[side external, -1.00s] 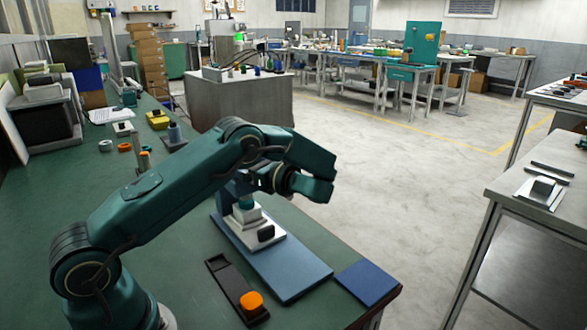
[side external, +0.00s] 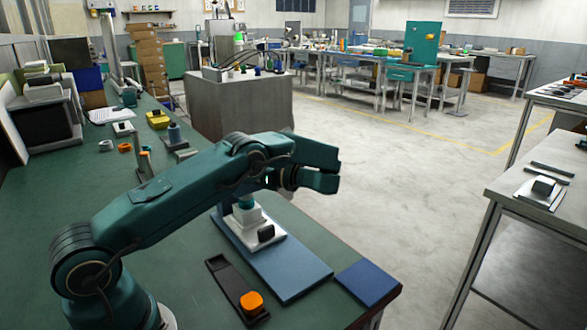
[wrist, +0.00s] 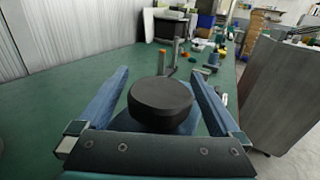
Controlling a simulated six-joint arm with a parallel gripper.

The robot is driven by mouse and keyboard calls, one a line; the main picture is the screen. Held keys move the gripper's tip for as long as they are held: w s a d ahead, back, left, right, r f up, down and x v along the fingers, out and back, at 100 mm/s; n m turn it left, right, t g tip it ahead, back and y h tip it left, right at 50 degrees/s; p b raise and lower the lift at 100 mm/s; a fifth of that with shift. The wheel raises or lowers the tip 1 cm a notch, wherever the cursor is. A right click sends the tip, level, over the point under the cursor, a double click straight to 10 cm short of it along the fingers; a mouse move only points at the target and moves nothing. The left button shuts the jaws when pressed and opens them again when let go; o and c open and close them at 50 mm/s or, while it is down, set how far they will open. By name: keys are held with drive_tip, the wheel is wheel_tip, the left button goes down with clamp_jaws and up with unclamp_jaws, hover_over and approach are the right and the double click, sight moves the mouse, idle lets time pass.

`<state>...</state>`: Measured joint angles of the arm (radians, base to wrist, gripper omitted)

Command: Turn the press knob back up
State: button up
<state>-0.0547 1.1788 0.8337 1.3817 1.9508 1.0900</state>
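In the wrist view a dark, round knob (wrist: 160,97) fills the middle of the picture. My gripper (wrist: 160,73) is open, with one blue finger on each side of the knob. A gap shows between the knob and each finger. In the side view the press has a long blue base plate (side external: 290,272) and a pale stepped block (side external: 243,219) with a small black part (side external: 266,233) on its front. My arm covers the top of the press there, so the round knob and most of my gripper are hidden.
A black tray (side external: 225,276) with an orange knob (side external: 251,302) lies in front of the press. A flat blue pad (side external: 368,283) lies at the bench corner. Small parts, including a yellow box (side external: 158,121), stand farther back. The green bench (side external: 60,210) is clear on the left.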

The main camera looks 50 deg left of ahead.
wheel_tip(320, 180, up, 4)
drive_tip(key=shift+r, duration=0.15)
drive_tip(key=s+a+r, duration=0.4)
drive_tip(key=s+r, duration=0.2)
drive_tip(key=s, duration=0.4)
drive_tip(key=shift+s+a+r, duration=0.35)
